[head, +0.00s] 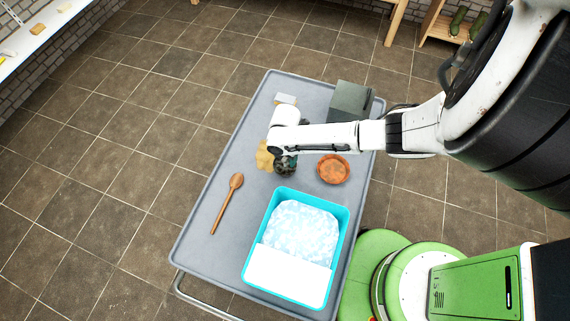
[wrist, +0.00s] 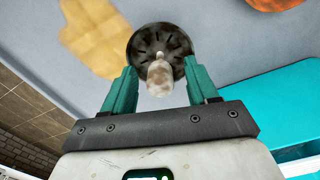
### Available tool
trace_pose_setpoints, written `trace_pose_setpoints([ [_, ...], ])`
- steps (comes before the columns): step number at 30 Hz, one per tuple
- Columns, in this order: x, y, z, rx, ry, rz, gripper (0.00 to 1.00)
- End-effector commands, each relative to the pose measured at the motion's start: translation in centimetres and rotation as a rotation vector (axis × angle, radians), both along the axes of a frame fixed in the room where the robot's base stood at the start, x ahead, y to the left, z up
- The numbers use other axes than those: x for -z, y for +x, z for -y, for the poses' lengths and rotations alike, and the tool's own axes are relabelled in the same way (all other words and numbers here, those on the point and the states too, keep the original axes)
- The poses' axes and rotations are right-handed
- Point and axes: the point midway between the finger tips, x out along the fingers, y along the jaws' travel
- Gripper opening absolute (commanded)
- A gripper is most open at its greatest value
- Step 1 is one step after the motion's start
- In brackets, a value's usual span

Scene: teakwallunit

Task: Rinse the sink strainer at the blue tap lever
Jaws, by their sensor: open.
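The sink strainer (wrist: 148,42), a dark round slotted piece with a pale knob (wrist: 160,75), lies on the grey cart top. In the head view the strainer (head: 286,167) shows partly below my wrist. My gripper (wrist: 159,70) is open above it, with one green finger on each side of the knob. Whether the fingers touch it I cannot tell. No blue tap lever shows in either view.
A tan, glove-like piece (head: 264,157) lies left of the strainer and an orange-brown bowl (head: 333,169) right. A turquoise tub (head: 251,246) with foamy-looking contents stands nearer. A wooden spoon (head: 228,202) lies left; a grey-green box (head: 350,101) stands at the far end.

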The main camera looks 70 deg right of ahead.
Motion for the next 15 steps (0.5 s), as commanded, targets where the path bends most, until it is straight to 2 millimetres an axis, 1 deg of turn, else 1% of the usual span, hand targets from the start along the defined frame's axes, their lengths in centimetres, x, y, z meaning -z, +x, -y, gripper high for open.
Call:
trace_pose_setpoints([
  [3,-0.02,0.02,-0.02,0.000,0.000,0.000,0.58],
  [15,-0.04,0.02,-0.03,0.000,0.000,0.000,0.19],
])
